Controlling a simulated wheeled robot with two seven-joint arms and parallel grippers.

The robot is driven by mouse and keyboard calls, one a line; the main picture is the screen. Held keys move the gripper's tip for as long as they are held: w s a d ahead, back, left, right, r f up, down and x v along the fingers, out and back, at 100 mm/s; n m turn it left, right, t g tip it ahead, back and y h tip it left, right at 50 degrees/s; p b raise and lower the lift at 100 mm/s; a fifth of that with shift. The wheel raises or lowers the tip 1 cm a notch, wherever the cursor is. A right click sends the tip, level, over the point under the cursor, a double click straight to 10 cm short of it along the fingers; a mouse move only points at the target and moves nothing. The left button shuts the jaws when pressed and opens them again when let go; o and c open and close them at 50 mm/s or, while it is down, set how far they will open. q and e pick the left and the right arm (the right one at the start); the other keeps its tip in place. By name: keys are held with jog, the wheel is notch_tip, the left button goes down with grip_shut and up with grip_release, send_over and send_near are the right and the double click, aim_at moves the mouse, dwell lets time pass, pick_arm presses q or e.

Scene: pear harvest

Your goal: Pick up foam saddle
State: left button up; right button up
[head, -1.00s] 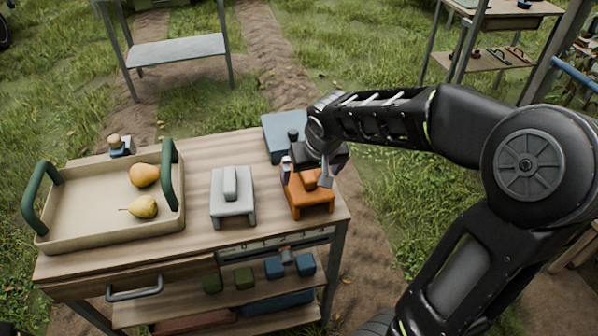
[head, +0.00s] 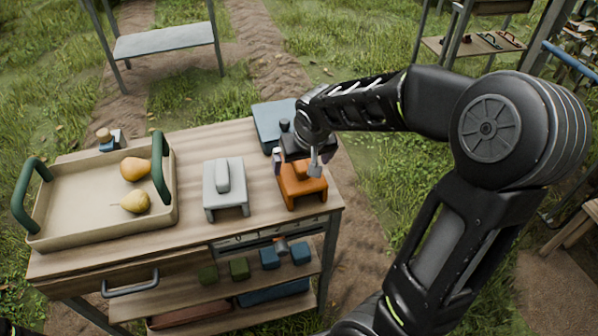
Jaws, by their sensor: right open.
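Two saddle-shaped blocks stand on the wooden workbench (head: 95,262): an orange saddle (head: 303,190) at the right and a pale grey saddle (head: 225,190) left of it. I cannot tell from the material which one is foam. My right gripper (head: 296,164) is open and points down at the orange saddle. One finger shows on each side of its raised ridge, which is partly hidden. I cannot tell whether the fingers touch it. My left gripper is not in view.
A beige tray (head: 75,239) with green handles holds two yellow pears (head: 136,202) at the left. A blue-grey box (head: 271,123) lies behind the gripper. A small block with a knob (head: 110,138) stands behind the tray. The bench is clear between tray and grey saddle.

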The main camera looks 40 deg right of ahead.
jog(key=shift+p+x, duration=0.6)
jog(key=shift+x, duration=2.05)
jog(key=shift+c, duration=0.6)
jog(key=c, duration=0.9)
